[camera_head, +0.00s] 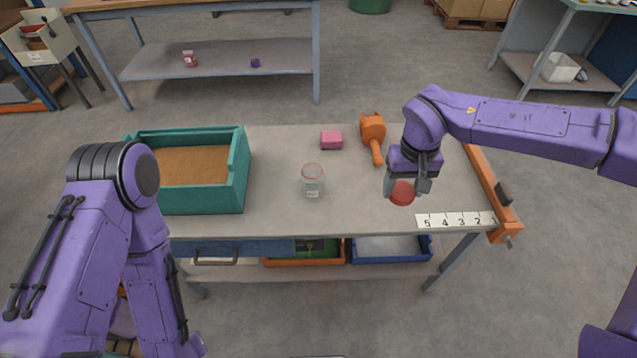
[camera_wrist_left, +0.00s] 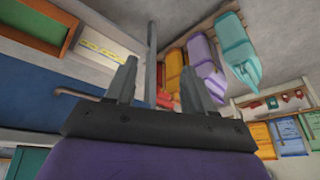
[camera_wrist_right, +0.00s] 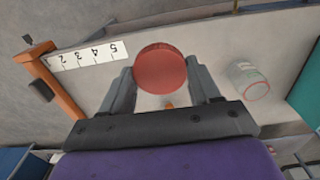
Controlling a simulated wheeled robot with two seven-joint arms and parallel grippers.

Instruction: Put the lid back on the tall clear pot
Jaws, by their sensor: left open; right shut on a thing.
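The tall clear pot (camera_head: 313,182) stands upright near the middle of the table, with a reddish rim and a small white label. It also shows in the right wrist view (camera_wrist_right: 250,82). My right gripper (camera_head: 405,188) is shut on the round red lid (camera_head: 402,193), to the right of the pot and apart from it. In the right wrist view the lid (camera_wrist_right: 161,69) sits between the two fingertips. My left gripper (camera_wrist_left: 160,85) is open and empty, away from the tabletop; the head view does not show its fingers.
A teal box (camera_head: 240,172) with brown filling stands left of the pot. A pink block (camera_head: 331,140) and an orange tool (camera_head: 373,135) lie behind. A numbered strip (camera_head: 455,220) lies at the front right, near an orange rail (camera_head: 490,190). The table between pot and lid is clear.

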